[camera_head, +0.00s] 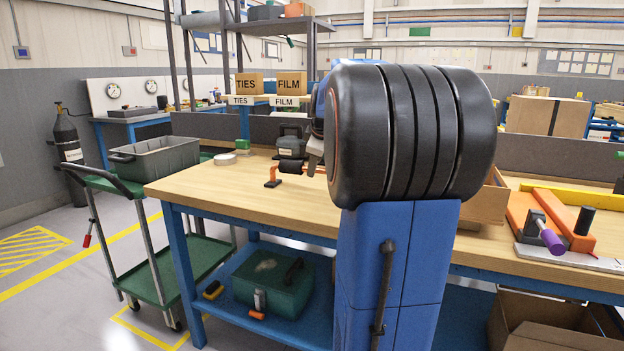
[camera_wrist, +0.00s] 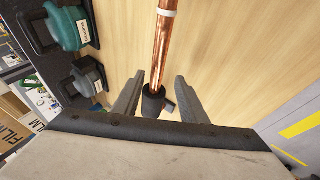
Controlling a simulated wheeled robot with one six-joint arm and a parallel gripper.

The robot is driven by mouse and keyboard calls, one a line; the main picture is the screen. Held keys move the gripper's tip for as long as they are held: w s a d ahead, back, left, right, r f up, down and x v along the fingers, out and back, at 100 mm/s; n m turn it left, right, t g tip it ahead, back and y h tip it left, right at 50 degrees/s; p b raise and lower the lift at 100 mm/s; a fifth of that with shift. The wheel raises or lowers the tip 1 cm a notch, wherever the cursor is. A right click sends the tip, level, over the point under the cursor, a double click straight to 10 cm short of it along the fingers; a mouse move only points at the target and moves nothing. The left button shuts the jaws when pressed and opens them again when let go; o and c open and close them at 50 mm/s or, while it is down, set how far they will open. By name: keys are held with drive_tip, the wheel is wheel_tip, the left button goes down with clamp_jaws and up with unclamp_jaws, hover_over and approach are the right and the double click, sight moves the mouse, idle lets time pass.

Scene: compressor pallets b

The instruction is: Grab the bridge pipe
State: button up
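The bridge pipe (camera_wrist: 163,55) is a copper tube with a pale band and a black sleeve (camera_wrist: 153,98) at its near end. In the wrist view it runs from the top edge down between my fingers. In the head view, a black sleeve (camera_head: 289,168) and a short copper-orange length show on the bench; my arm hides the rest. My gripper (camera_wrist: 160,78) is open, with one finger on each side of the pipe and visible gaps. I cannot tell how far the pipe lies beyond the fingertips. In the head view my gripper is mostly hidden behind my arm.
The wooden bench (camera_head: 240,197) has clear room at its left front. A grey-green device (camera_head: 291,142) stands behind the pipe. A roll of tape (camera_head: 225,159) lies left. Orange parts and a purple-handled tool (camera_head: 551,240) lie right. A green cart (camera_head: 150,240) stands left.

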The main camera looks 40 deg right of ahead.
drive_tip(key=x, duration=0.5)
drive_tip(key=shift+w+d+r, duration=0.1)
drive_tip(key=shift+w+r, duration=0.15)
clamp_jaws()
drive_tip(key=shift+r, duration=0.15)
